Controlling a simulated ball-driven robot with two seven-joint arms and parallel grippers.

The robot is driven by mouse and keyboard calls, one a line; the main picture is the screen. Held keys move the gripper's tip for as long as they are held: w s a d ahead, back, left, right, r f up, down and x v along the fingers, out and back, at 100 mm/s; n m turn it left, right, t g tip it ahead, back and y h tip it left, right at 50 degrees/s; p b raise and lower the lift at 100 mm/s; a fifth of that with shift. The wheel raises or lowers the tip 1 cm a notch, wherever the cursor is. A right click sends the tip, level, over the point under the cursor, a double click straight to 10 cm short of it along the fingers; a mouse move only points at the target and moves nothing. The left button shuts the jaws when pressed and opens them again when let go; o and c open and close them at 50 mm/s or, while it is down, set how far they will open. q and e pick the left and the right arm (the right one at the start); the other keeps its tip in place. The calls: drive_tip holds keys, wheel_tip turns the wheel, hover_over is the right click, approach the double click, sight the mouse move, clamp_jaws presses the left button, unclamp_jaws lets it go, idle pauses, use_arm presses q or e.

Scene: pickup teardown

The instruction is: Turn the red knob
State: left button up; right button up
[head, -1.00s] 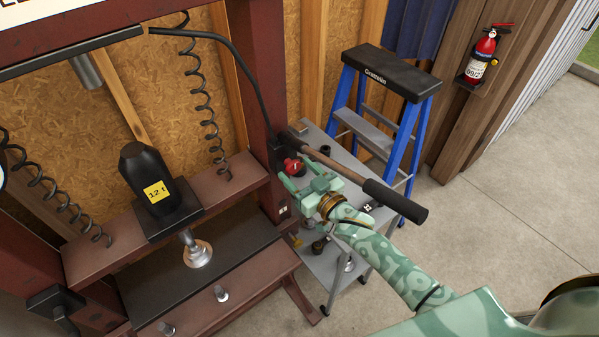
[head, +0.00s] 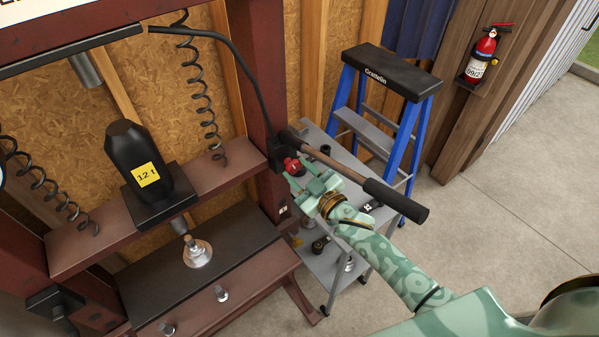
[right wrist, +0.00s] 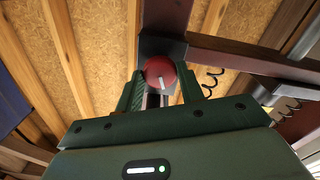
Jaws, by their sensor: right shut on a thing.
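The red knob (head: 292,165) sits on the right post of the dark red press, beside a black fitting. The fingers partly hide the knob's sides and lower edge. My left gripper is not in view.
The press has a black jack (head: 137,160) marked 12 t on its crossbeam (head: 85,240). A long wood-and-black handle (head: 340,170) runs just above my right gripper. Floor at right is clear.

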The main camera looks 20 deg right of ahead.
drive_tip(key=n+b, duration=0.1)
drive_tip(key=n, duration=0.4)
drive_tip(key=shift+f+n, duration=0.1)
drive_tip(key=shift+n, duration=0.2)
drive_tip(key=n+b, duration=0.1)
drive_tip(key=n, duration=0.4)
drive_tip(key=shift+n, duration=0.3)
drive_tip(key=o, duration=1)
drive_tip(key=b+v, duration=0.2)
drive_tip(key=v, duration=1.4)
drive_tip(key=shift+s+b, duration=0.2)
drive_tip(key=shift+b, duration=0.15)
